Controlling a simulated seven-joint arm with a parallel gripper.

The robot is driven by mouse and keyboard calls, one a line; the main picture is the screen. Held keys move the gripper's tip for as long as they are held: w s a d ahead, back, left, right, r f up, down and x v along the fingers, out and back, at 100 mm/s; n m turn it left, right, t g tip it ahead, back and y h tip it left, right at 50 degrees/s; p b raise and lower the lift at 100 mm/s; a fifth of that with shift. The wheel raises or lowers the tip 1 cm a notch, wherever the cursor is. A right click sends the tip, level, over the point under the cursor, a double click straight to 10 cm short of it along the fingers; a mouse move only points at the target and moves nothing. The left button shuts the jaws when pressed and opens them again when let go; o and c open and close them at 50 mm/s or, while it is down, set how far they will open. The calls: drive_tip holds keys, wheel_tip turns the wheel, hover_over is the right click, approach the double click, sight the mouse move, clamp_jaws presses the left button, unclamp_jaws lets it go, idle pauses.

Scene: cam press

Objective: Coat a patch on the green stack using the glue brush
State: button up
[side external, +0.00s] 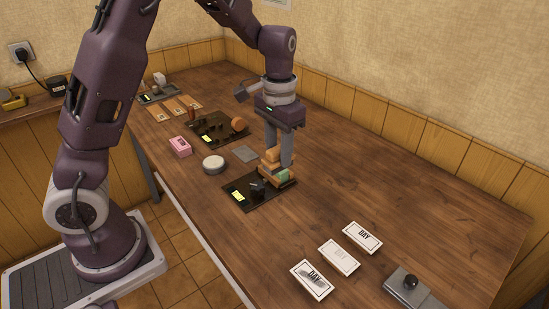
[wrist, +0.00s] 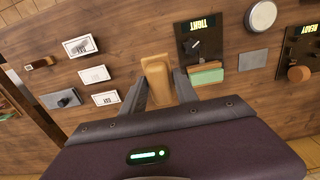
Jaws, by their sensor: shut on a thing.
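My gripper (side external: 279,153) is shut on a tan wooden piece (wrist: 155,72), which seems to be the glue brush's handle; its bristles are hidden. It also shows between the fingers in the side view (side external: 272,155). The green stack (wrist: 206,77) lies at the edge of a black board (wrist: 190,32) labelled TIGHT, with a tan block along it. In the side view the green stack (side external: 284,176) is just below the fingertips, partly covered by tan pieces. The held piece is beside the stack in the wrist view; I cannot tell whether they touch.
A black clamp (side external: 257,186) stands on the TIGHT board. A white round tin (side external: 214,164), grey square (side external: 245,154) and pink box (side external: 180,147) are nearby. A second black board (side external: 212,131) lies farther back. Three cards (side external: 340,257) and a knobbed plate (side external: 413,289) lie at the front.

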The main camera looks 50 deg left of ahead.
drive_tip(key=shift+a, duration=0.1)
drive_tip(key=s+a+f+n, duration=0.1)
drive_tip(key=a+f+n, duration=0.15)
drive_tip(key=a, duration=0.65)
drive_tip(key=s+a+f+n, duration=0.2)
drive_tip(key=a+n, duration=0.2)
drive_tip(key=a, duration=0.5)
drive_tip(key=s+a+f+n, duration=0.1)
drive_tip(key=a+f+n, duration=0.15)
drive_tip(key=a, duration=0.65)
drive_tip(key=shift+a+f, duration=0.15)
drive_tip(key=shift+f, duration=2.55)
drive_tip(key=shift+s+f, duration=0.1)
drive_tip(key=shift+f, duration=0.5)
wheel_tip(320, 180, up, 7)
